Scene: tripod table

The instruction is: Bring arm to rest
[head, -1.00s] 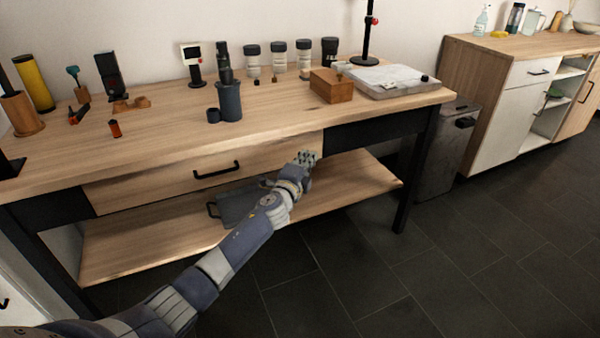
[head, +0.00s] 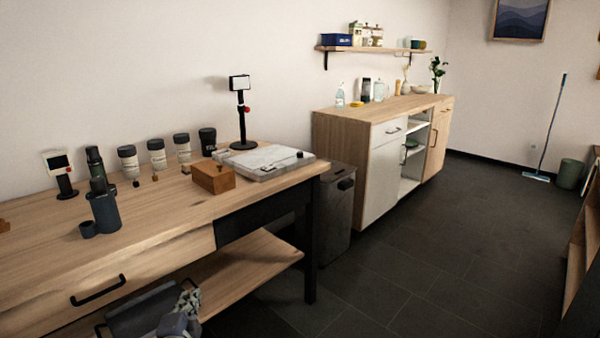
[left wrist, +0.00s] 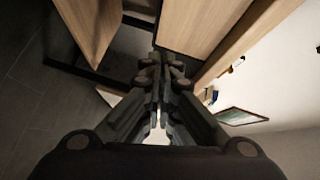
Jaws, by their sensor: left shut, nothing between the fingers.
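My left gripper (head: 188,300) shows at the bottom left of the head view, in front of the wooden workbench (head: 165,225), near the level of its lower shelf. In the left wrist view my left gripper (left wrist: 160,62) has its fingers together with nothing between them. Most of the left arm is below the frame in the head view. My right gripper is in neither view.
The workbench carries a dark cylinder holder (head: 103,210), several jars, a wooden box (head: 213,177) and a light marble-like board (head: 265,161). A grey bin (head: 338,215) stands beside it, then a cabinet (head: 375,150).

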